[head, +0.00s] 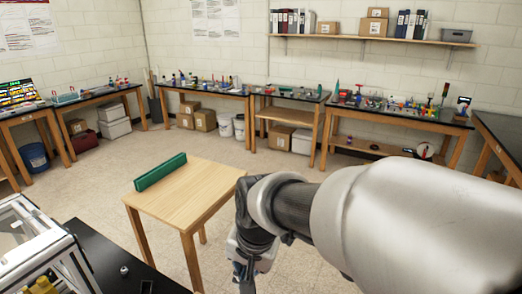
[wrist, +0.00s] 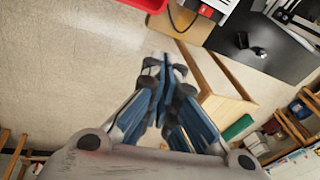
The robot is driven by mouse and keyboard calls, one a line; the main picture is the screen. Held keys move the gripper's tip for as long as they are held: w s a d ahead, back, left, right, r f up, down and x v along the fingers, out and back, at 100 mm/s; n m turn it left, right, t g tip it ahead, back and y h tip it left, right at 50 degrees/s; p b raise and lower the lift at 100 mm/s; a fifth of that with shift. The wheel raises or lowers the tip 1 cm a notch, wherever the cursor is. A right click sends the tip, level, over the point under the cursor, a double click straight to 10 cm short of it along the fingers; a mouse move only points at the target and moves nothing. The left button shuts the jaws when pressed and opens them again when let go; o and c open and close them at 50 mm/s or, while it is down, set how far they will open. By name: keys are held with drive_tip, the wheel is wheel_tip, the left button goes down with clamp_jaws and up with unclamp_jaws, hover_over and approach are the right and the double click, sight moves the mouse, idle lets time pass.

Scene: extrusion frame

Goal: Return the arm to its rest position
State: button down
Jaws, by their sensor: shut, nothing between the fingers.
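My arm reaches in from the right of the head view, bent downward at the wrist. My gripper (wrist: 165,68) is shut and empty in the wrist view, its blue-and-black fingers together over open floor. In the head view the gripper hangs low at the bottom centre, to the right of a small wooden table, and its fingertips are not clearly shown.
The wooden table (head: 190,198) carries a long green block (head: 160,172). A black bench (head: 115,270) and a metal-framed clear enclosure (head: 40,250) stand at the lower left. Benches (head: 205,90) line the walls. Floor (head: 100,175) beyond the table is clear.

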drive_tip(key=s+d+f+n+t+h+b, duration=0.1)
drive_tip(key=s+d+b, duration=0.4)
drive_tip(key=s+d, duration=1.1)
drive_tip(key=shift+s+d+n+t+h, duration=0.15)
drive_tip(key=shift+d+n+t+h, duration=0.25)
drive_tip(key=shift+d+n+t, duration=0.55)
drive_tip(key=shift+a+f+n+g, duration=0.1)
drive_tip(key=shift+a+n+g, duration=0.15)
drive_tip(key=shift+a+g, duration=0.1)
